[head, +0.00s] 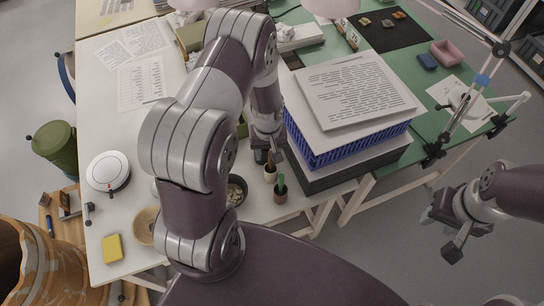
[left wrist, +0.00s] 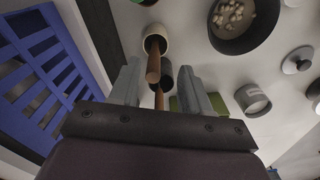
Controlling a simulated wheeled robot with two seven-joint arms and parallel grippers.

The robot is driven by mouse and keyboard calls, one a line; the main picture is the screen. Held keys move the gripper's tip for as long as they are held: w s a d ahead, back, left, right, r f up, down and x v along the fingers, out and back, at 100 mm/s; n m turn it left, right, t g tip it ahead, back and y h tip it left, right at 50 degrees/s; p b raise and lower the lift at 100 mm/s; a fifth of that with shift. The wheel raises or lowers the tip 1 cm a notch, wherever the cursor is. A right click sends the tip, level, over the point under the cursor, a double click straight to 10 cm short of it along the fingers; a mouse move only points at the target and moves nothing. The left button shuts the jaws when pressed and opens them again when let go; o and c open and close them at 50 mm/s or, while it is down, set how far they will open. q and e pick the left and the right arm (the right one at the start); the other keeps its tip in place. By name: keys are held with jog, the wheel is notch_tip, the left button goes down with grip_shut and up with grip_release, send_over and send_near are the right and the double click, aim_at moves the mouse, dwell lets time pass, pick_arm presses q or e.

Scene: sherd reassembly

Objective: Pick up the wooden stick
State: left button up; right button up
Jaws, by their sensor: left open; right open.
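A brown wooden stick (head: 269,159) stands in a small cream cup (head: 270,174) near the table's front edge. In the left wrist view the stick (left wrist: 153,66) leans out of the cream cup (left wrist: 156,32). A second brown stick end (left wrist: 159,99) shows by a dark cup (left wrist: 167,76), between the fingers in the picture. My left gripper (head: 266,146) is open just behind the cream cup; its fingers (left wrist: 160,85) show on either side of the sticks, and I cannot tell whether they touch. My right gripper (head: 447,224) is open and empty, over the floor at the right.
A dark cup with a green top (head: 280,194) stands next to the cream cup. A blue crate (head: 330,152) with a board and printed sheet on top is close on the right. A dark bowl of pale pieces (left wrist: 237,25) is near.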

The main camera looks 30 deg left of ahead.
aim_at(271, 161)
pick_arm(q)
jog(key=f, duration=0.1)
jog(key=f+p, duration=0.1)
jog(key=f, duration=0.3)
jog(key=shift+w+d+f, duration=0.15)
jog(key=shift+w+f, duration=0.05)
jog(key=shift+w, duration=0.2)
jog(key=shift+f, duration=0.35)
grip_shut()
notch_tip(271, 161, up, 18)
jog(key=b, duration=0.2)
